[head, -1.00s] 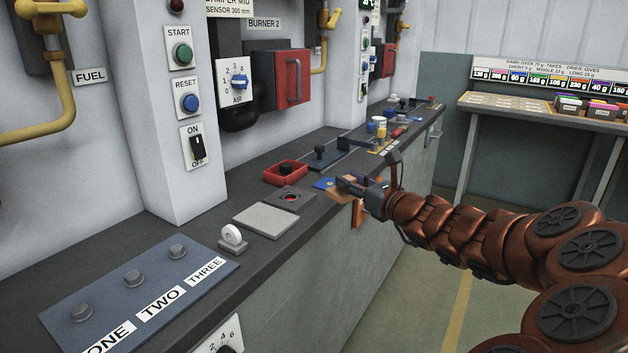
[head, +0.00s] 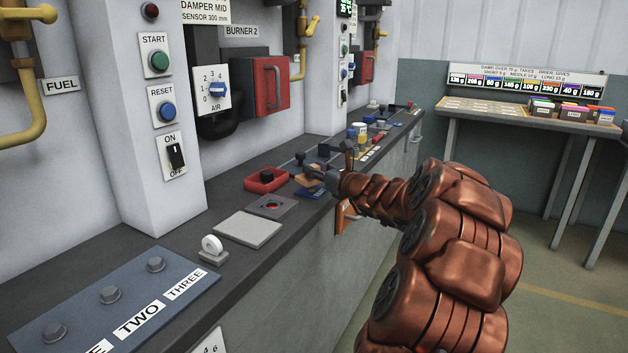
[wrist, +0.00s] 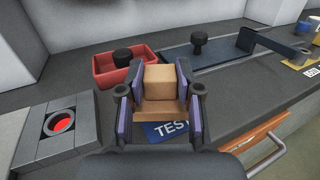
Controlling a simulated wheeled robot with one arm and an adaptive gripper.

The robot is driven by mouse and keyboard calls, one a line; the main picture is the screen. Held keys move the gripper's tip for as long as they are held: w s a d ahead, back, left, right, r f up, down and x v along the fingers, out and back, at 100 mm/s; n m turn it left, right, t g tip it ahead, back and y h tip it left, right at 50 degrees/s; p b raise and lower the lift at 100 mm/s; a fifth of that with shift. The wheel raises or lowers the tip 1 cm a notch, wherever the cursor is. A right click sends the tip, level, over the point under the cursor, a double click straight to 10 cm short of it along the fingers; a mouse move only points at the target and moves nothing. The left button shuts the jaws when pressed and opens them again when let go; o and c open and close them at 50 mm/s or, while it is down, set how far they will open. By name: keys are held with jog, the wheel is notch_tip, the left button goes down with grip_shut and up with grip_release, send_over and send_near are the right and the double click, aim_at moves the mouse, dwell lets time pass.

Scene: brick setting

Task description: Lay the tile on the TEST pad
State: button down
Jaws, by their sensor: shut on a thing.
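The tile (wrist: 160,80) is a tan, thick block held between my gripper's two purple-lined fingers. My gripper (wrist: 158,90) is shut on it, and a browner face shows at the near side. The blue TEST pad (wrist: 165,132) lies below and toward the camera in the wrist view, its lettering partly covered by a finger. In the head view my gripper (head: 318,178) and the tan tile (head: 308,182) are over the pad (head: 308,193), which shows only in part. I cannot tell whether the tile touches the pad or bench.
A red tray with a black knob (wrist: 123,65) stands just behind the tile. A grey block with a red-centred hole (wrist: 60,122) is at left. A dark blue plate with a black knob (wrist: 198,47) is behind right. An orange drawer front (wrist: 265,135) hangs at the bench edge.

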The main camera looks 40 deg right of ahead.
aim_at(321, 182)
jog(key=shift+w+d, duration=0.4)
jog(key=shift+w, duration=0.25)
jog(key=shift+f+b, duration=0.45)
jog(key=shift+f, duration=1.35)
jog(key=shift+f, duration=0.1)
jog(key=c, duration=0.8)
grip_release()
jog(key=shift+o, duration=0.2)
jog(key=shift+s, duration=0.25)
jog(key=s+a, duration=0.1)
jog(key=s, duration=1)
jog(key=shift+s+a+p, duration=0.2)
jog(key=shift+s+p, duration=0.05)
jog(key=shift+p, duration=0.2)
